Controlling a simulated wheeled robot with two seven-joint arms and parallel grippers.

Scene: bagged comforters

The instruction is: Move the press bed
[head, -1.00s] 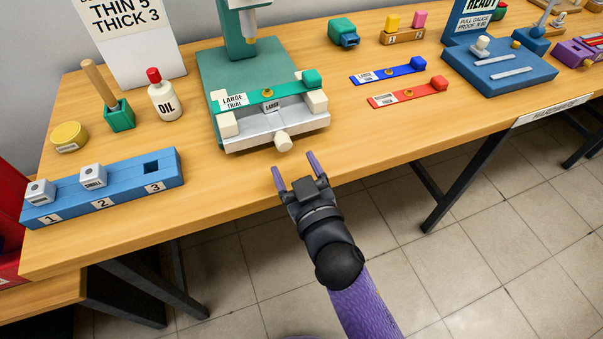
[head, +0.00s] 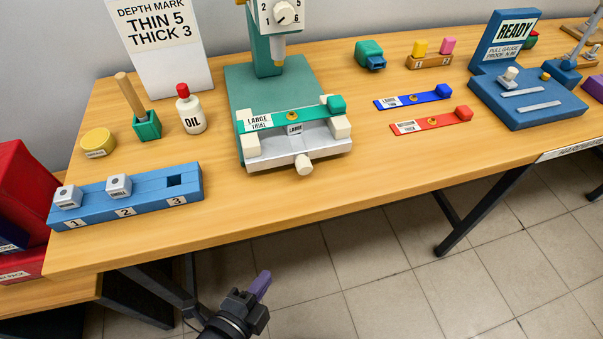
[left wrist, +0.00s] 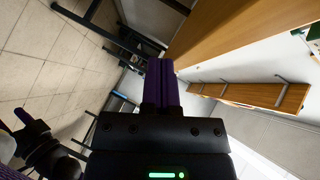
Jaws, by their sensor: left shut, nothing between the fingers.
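The press bed (head: 275,155) is a silver-grey block with pale corner blocks and a cream knob (head: 304,165) at its front. It sits on the front of the green press base (head: 250,92). A green "LARGE TRIAL" strip (head: 268,120) lies across it, and a small "LARGE" block (head: 294,130) shows at its middle. My left gripper (head: 264,284) is shut and empty, below the table's front edge and well apart from the bed. Its purple fingers (left wrist: 160,85) also show together in the left wrist view. My right gripper (left wrist: 30,120) seems to show partly at that view's lower left, its jaws unclear.
On the table (head: 340,190) stand a blue numbered rack (head: 125,197), an oil bottle (head: 190,112) and a green holder (head: 147,126) to the left. Blue (head: 413,97) and red (head: 430,121) strips lie to the right. The table front near the knob is clear.

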